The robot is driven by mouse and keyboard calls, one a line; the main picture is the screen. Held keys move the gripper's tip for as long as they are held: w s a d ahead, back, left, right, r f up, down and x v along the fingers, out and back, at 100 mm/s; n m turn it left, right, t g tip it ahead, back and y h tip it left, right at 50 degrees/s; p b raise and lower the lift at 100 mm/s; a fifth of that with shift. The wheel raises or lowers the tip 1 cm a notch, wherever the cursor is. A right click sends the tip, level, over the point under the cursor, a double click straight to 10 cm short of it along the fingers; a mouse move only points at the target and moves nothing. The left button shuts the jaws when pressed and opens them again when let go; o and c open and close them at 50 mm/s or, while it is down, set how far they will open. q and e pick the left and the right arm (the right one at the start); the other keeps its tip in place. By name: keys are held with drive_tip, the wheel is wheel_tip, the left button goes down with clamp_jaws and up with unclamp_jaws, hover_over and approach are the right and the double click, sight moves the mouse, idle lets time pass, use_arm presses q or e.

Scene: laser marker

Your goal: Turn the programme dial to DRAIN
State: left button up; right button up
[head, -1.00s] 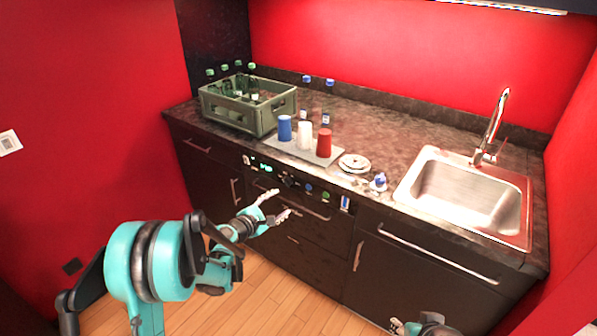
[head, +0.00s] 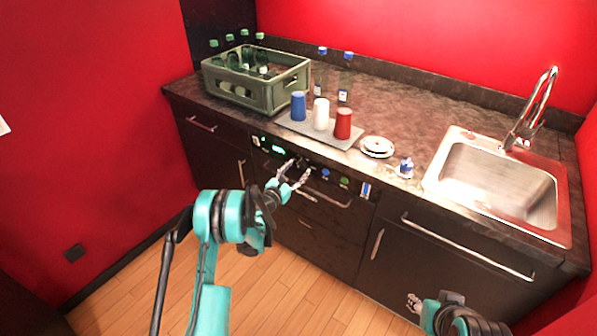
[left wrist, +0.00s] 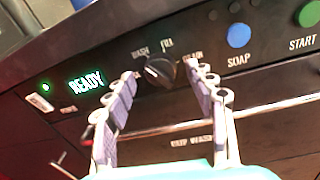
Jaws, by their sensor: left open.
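The programme dial (left wrist: 158,72) is a dark round knob on the black front panel, with the labels WASH, FILL and DRAIN around its upper side. I cannot tell for sure which label it points to. My left gripper (left wrist: 166,76) is open, one finger on each side of the dial in the left wrist view, with no clear contact. In the head view the left gripper (head: 294,173) is at the panel and partly covers the dial. My right gripper (head: 414,302) is low at the right, small and unclear, away from the panel.
The panel has a green READY display (left wrist: 86,85), a blue SOAP button (left wrist: 239,36) and a green START button (left wrist: 309,14). A handle bar runs below. On the counter above stand a bottle crate (head: 240,92), cups on a grey mat (head: 300,127), plates (head: 377,146) and a sink (head: 470,160).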

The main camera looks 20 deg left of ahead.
use_arm(q)
drive_tip(key=shift+w+d, duration=0.2)
drive_tip(key=shift+w, duration=0.3)
drive_tip(key=c, duration=1.2)
drive_tip(key=shift+o, duration=0.2)
